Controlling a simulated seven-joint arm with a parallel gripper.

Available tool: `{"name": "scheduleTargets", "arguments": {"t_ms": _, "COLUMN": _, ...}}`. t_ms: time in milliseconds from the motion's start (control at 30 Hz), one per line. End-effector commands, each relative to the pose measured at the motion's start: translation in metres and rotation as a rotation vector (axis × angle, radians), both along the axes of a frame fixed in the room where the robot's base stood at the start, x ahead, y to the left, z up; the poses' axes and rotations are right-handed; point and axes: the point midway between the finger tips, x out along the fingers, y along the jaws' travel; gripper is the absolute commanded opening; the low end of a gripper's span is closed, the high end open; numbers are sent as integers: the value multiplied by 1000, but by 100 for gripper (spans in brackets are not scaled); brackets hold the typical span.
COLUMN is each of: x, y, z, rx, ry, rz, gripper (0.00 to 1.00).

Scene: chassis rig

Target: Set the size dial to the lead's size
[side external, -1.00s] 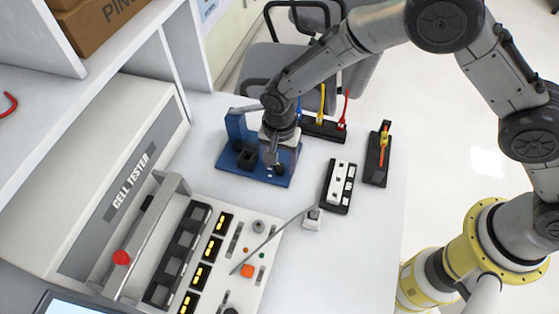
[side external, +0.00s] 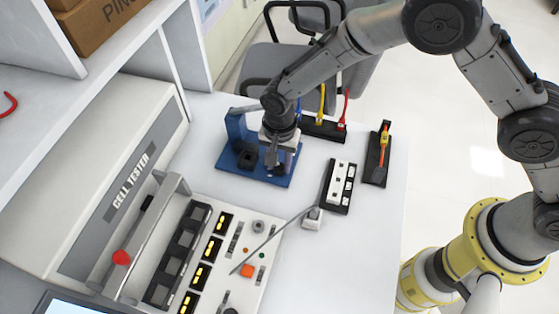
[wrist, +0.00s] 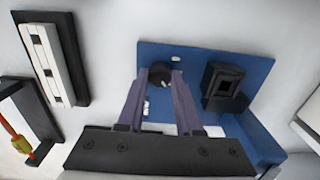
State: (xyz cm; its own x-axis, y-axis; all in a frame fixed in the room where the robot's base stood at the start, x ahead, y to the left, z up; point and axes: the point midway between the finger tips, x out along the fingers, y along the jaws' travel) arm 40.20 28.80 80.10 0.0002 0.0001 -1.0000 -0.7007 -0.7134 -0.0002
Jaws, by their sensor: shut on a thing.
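A blue fixture (side external: 233,168) stands on the bench, with a blue upright at its left and a dark socket block (side external: 246,158) on its base. In the wrist view its blue plate (wrist: 190,55) carries a round black dial (wrist: 160,71) with small white marks around it. My gripper (wrist: 160,80) is shut on the dial, one finger on each side. In the side view my gripper (side external: 271,163) hides the dial. The lead (side external: 384,140), orange-red with yellow, lies on a black holder (side external: 376,170) at the right. I cannot read the dial setting.
A black rack (side external: 322,130) with yellow and red leads stands behind the fixture. A black and white block (side external: 339,186) lies to its right. The cell tester (side external: 130,170) and its control panel (side external: 262,228) fill the left and front.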

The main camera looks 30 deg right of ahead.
Motion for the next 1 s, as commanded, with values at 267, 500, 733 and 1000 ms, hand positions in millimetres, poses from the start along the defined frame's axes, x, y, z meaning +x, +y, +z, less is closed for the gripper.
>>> {"name": "scheduleTargets", "arguments": {"t_ms": 267, "x": 0, "y": 0, "z": 1, "rx": -1, "ry": 1, "rz": 104, "gripper": 0}}
{"name": "scheduleTargets", "arguments": {"t_ms": 500, "x": 0, "y": 0, "z": 1, "rx": 0, "ry": 0, "rz": 299, "gripper": 0}}
{"name": "scheduleTargets", "arguments": {"t_ms": 733, "x": 0, "y": 0, "z": 1, "rx": 0, "ry": 0, "rz": 518, "gripper": 0}}
{"name": "scheduleTargets", "arguments": {"t_ms": 1000, "x": 0, "y": 0, "z": 1, "rx": 0, "ry": 0, "rz": 774, "gripper": 0}}
